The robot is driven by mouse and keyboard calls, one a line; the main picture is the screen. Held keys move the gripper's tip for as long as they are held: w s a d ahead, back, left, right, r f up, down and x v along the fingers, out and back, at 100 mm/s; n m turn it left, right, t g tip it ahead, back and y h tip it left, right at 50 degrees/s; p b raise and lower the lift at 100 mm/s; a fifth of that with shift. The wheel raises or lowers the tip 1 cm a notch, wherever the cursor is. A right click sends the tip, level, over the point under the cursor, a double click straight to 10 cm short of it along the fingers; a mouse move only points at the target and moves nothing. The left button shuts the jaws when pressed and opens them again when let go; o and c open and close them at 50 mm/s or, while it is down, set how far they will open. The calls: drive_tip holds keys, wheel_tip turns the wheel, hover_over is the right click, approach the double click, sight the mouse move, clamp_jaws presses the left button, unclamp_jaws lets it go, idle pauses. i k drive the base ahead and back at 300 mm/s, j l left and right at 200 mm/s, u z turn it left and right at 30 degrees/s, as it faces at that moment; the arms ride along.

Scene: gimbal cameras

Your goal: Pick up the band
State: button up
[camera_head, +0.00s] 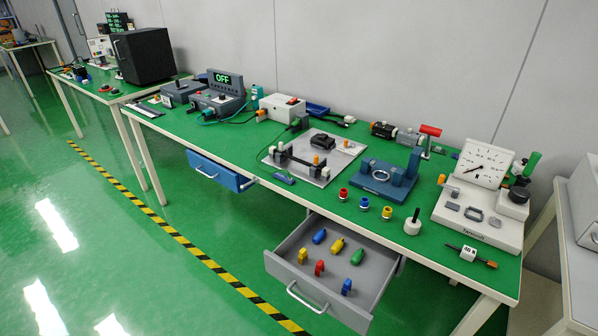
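I cannot tell for certain which thing is the band. A small white piece with dark markings (468,253) lies near the front right edge of the green workbench (300,212), with a dark, orange-tipped strip (486,262) running out from it. A flat dark strip (146,109) lies at the bench's left end. A grey ring-like piece (473,214) sits on the white gauge unit's base (465,230). My gripper is not in view.
A grey drawer (284,248) stands open below the bench with several coloured pieces inside. A blue drawer (217,171) also stands open. Three coloured-ring parts, including a red one (343,194), and a white knobbed part (412,225) stand near the bench's front edge. The green floor is open in front.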

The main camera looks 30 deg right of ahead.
sight(303, 253)
drive_tip(key=i+j+z, duration=0.15)
drive_tip(key=z, duration=0.25)
drive_tip(key=i+j+z, duration=0.15)
drive_tip(key=z, duration=0.25)
drive_tip(key=i+j+z, duration=0.1)
drive_tip(key=j, duration=0.25)
drive_tip(key=i+j+z, duration=0.1)
drive_tip(key=j, duration=0.3)
drive_tip(key=i+j+z, duration=0.1)
drive_tip(key=j, duration=0.25)
drive_tip(key=i+j, duration=0.2)
drive_tip(key=j, duration=0.2)
drive_tip(key=i+j+z, duration=0.15)
drive_tip(key=j, duration=0.25)
drive_tip(key=i+j, duration=0.1)
drive_tip(key=j, duration=0.4)
drive_tip(key=i+j, duration=0.15)
drive_tip(key=j, duration=0.3)
drive_tip(key=i+j, duration=0.1)
drive_tip(key=j, duration=0.4)
